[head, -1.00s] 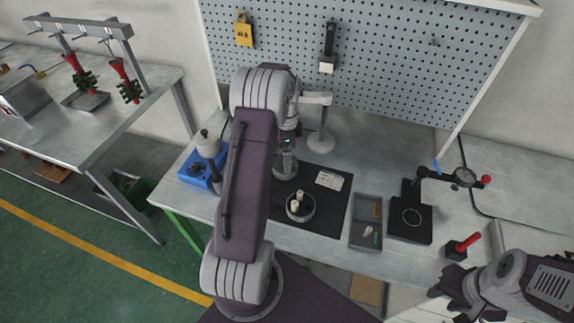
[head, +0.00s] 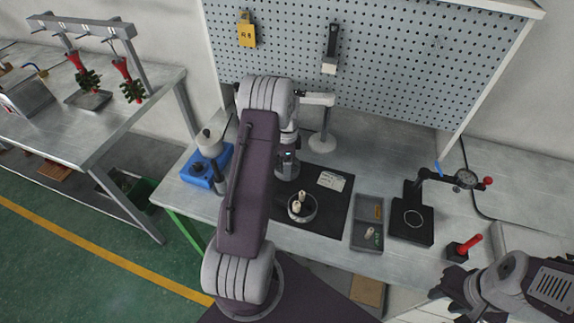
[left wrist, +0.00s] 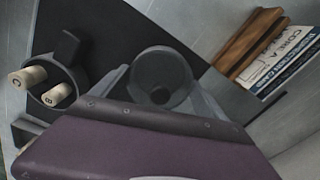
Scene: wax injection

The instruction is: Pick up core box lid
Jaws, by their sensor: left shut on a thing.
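A dark grey round core box (head: 302,218) stands open on the black mat with two cream cores in it. In the left wrist view the core box (left wrist: 47,104) is at the left, its cores marked C and B. My left gripper (head: 287,160) is mostly hidden behind my own arm in the head view, above the mat behind the box. It is shut on a round grey cup-shaped part that looks like the core box lid (left wrist: 160,72). My right gripper (head: 454,294) is at the lower right, away from the box; its finger gap is unclear.
A white card (head: 332,181) lies on the black mat (head: 330,215). A grey tray (head: 366,243) with small parts is right of the mat. A dial gauge stand (head: 411,229) and a red-handled tool (head: 469,246) stand further right. A blue device (head: 205,167) is left.

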